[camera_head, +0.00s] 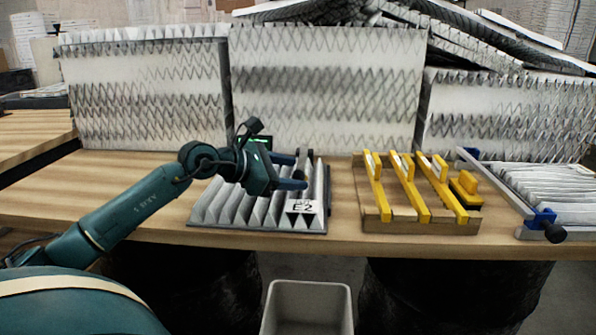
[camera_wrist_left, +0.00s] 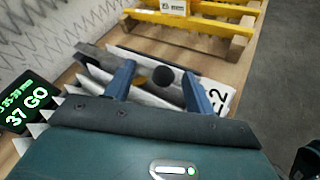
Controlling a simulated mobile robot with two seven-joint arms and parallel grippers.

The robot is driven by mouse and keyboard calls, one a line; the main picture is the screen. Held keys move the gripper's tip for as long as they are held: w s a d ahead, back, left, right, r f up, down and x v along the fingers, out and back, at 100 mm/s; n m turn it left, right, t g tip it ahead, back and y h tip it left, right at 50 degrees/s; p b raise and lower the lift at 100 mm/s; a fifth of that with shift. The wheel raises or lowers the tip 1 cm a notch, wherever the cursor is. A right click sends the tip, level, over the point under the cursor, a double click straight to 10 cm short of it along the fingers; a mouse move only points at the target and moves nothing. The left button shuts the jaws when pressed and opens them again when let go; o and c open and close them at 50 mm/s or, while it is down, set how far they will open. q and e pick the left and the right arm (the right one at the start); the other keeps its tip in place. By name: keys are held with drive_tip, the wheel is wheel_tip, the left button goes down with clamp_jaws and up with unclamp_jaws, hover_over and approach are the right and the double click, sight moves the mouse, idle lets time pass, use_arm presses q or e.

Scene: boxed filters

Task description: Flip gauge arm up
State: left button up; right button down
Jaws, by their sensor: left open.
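My left gripper (camera_head: 299,173) is open above the right part of a pleated filter (camera_head: 232,208) in a grey frame on the table. In the left wrist view its two blue fingers (camera_wrist_left: 160,70) stand apart. A round black knob (camera_wrist_left: 163,77) and a brownish disc (camera_wrist_left: 139,83) show between them; I cannot tell whether the fingers touch either. A dark bar (camera_wrist_left: 97,57) lies beyond, at the filter's edge. Which part is the gauge arm is unclear here. A white label reading E2 (camera_head: 302,207) is at the filter's front right. My right gripper is not in view.
A wooden rack with yellow bars (camera_head: 410,190) stands to the right. Farther right is another pleated filter (camera_head: 560,190) with a metal bar, blue clamp and black knob (camera_head: 555,232). A green-lit display (camera_wrist_left: 27,108) is behind the gripper. A bin (camera_head: 307,290) stands below the table's front.

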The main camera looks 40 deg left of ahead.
use_arm(q)
drive_tip(key=shift+x, duration=1.1)
drive_tip(key=shift+c, duration=0.4)
drive_tip(key=shift+d, duration=0.1)
clamp_jaws()
